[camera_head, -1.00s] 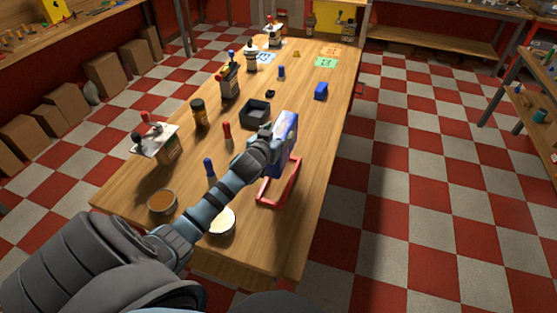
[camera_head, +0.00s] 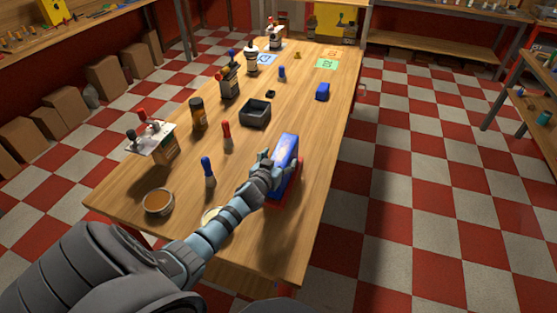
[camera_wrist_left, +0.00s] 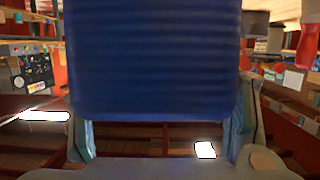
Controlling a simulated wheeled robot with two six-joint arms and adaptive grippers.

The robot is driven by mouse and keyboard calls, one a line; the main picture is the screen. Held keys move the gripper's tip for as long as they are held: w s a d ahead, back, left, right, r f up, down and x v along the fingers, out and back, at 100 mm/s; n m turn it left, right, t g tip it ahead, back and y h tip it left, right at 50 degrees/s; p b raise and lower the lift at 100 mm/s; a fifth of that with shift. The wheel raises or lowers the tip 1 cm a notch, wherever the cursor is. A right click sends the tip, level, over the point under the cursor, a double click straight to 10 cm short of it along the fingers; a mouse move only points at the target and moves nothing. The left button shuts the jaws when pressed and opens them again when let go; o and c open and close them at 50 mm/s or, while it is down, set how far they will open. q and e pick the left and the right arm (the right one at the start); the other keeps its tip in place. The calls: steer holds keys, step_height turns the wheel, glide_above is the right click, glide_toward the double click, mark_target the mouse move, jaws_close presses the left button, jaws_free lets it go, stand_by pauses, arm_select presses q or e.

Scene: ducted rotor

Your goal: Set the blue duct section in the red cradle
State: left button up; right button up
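The blue duct section (camera_head: 288,158) is over the red cradle (camera_head: 285,193) near the right edge of the wooden table. Only the cradle's lower part shows below the duct; I cannot tell whether the duct rests in it or hangs just above. My left gripper (camera_head: 268,168) is at the duct's left side. In the left wrist view the ribbed blue duct (camera_wrist_left: 155,60) fills the space between the two fingers, and the gripper (camera_wrist_left: 165,135) is closed on its sides. My right gripper is not in view.
A dark square tray (camera_head: 255,113) stands behind the duct. A red-handled tool (camera_head: 227,134), a blue-handled tool (camera_head: 208,170) and a brown bowl (camera_head: 158,202) stand to the left. The table's right edge is close to the cradle.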

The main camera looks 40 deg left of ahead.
arm_select(q)
steer(key=shift+s+r, duration=0.1)
steer(key=shift+r, duration=0.05)
steer(key=p+v, duration=0.1)
steer(key=v, duration=1.1)
